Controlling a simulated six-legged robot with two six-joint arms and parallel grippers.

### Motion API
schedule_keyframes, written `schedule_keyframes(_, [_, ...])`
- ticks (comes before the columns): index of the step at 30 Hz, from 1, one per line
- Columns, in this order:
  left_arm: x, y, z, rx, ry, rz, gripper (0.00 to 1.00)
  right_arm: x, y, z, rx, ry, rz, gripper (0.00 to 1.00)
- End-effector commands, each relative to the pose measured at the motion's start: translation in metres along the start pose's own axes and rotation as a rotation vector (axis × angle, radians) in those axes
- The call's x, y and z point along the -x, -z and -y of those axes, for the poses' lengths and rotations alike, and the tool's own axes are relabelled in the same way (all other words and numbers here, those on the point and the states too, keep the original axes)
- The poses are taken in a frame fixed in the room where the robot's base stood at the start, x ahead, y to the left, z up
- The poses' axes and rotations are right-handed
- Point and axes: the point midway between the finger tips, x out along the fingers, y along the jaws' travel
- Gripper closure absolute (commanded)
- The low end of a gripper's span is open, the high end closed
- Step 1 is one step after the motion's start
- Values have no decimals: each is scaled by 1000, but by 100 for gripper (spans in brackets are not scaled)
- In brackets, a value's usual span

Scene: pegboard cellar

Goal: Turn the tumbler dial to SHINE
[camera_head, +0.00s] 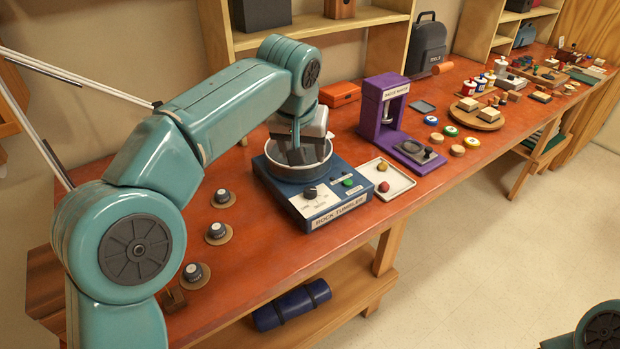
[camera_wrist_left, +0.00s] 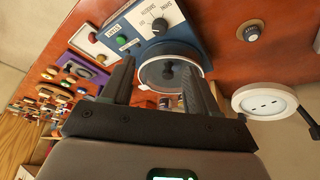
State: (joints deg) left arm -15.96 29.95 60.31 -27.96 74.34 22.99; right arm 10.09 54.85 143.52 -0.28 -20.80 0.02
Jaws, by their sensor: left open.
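The blue rock tumbler (camera_head: 340,208) stands on the red bench in the head view. Its black dial (camera_head: 310,193) sits on the sloped white front panel, with small word labels around it. The dial also shows in the wrist view (camera_wrist_left: 160,25), near the top edge, with SHINE and SMOOTH lettered beside it. I cannot tell surely which word its pointer faces. My left gripper (camera_head: 304,152) is over the tumbler's round drum, behind the dial and apart from it. In the wrist view its two fingers (camera_wrist_left: 158,85) are spread with nothing held. My right gripper is out of view.
A green button (camera_head: 347,182) is beside the dial. Right of the tumbler are a white tray (camera_head: 397,190) with two stones and a purple press (camera_head: 378,112). Several dark knobs on round bases (camera_head: 217,231) stand to the left.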

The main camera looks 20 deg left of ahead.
Motion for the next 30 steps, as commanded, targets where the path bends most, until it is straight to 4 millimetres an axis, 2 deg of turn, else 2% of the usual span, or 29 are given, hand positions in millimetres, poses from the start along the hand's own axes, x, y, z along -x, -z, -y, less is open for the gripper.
schedule_keyframes(5, [-13,-6,-1,0,2,3,40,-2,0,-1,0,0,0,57])
schedule_keyframes(21, [-132,-7,-2,-1,1,4,40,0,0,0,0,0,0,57])
schedule_keyframes(25, [-150,-5,-2,0,1,2,40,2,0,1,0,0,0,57])
schedule_keyframes(30, [-161,-4,-2,0,0,1,40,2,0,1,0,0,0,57])
